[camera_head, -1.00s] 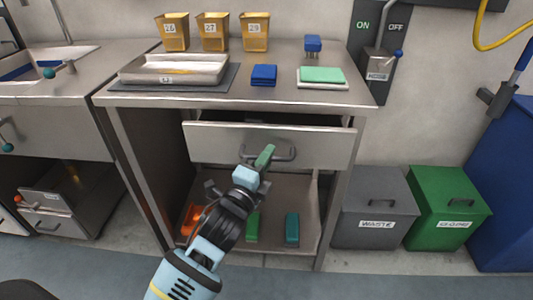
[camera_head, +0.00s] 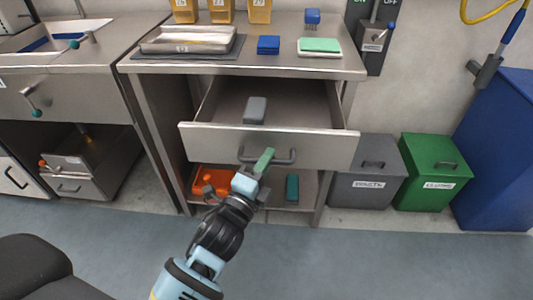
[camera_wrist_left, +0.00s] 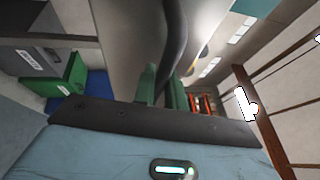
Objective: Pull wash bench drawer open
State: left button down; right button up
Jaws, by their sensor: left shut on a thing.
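The wash bench drawer (camera_head: 215,140) is pulled well out below the steel bench top (camera_head: 350,68). A grey block (camera_head: 255,110) lies inside it. My left gripper (camera_head: 263,160) is shut on the drawer handle (camera_head: 284,161), near the handle's left part. In the left wrist view the dark handle bar (camera_wrist_left: 174,45) runs between the green fingers of my left gripper (camera_wrist_left: 164,88). The fingers hide part of the handle. My right gripper is not in view.
On the bench are a steel tray (camera_head: 190,40), a blue block (camera_head: 268,45) and a green sponge (camera_head: 320,45). An orange item (camera_head: 210,180) and a teal one (camera_head: 292,188) sit on the shelf below. Grey (camera_head: 365,185) and green bins (camera_head: 430,175) stand at right.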

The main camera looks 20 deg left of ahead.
pick_arm(q)
jog(key=shift+s, duration=0.15)
jog(key=c, duration=1.5)
grip_release()
jog(key=shift+o, duration=0.2)
jog(key=d+v, duration=0.1)
jog(key=v, duration=0.6)
jog(key=shift+s+a+f, duration=0.15)
jog(key=shift+s+a, duration=0.3)
jog(key=shift+a, duration=0.1)
